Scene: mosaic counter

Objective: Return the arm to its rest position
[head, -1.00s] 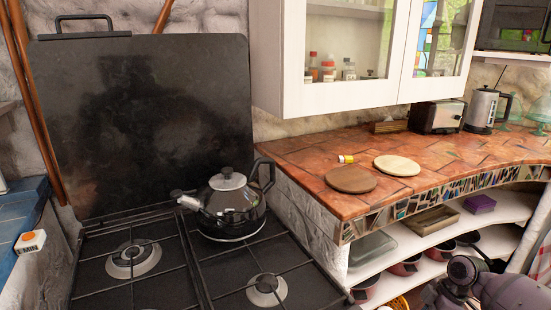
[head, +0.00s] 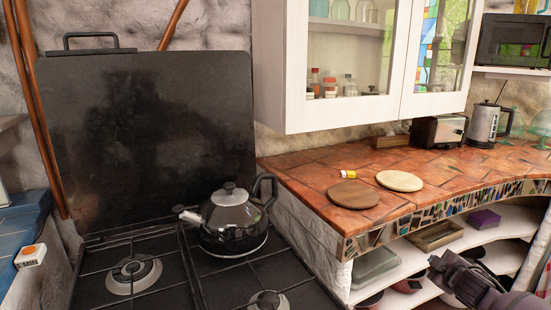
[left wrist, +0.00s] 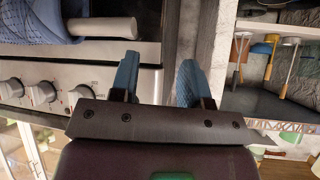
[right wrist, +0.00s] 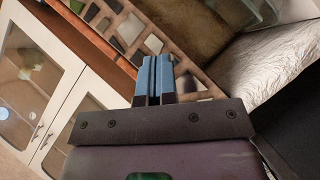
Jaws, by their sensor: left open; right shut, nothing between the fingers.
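My right gripper (head: 438,266) shows at the lower right of the head view, in front of the open shelves under the counter. In the right wrist view its blue fingers (right wrist: 154,62) are together and empty, with the mosaic counter edge behind them. My left gripper (left wrist: 157,66) is outside the head view. In the left wrist view its blue fingers stand wide apart with nothing between them, in front of the stove front and the gap beside it.
A black kettle (head: 235,222) stands on the stove. The tiled counter (head: 310,165) holds a brown round board (head: 352,194), a pale round board (head: 399,181), a small yellow-labelled bottle (head: 348,174), a toaster (head: 438,131) and a steel jug (head: 484,124). A white cabinet (head: 340,113) hangs above.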

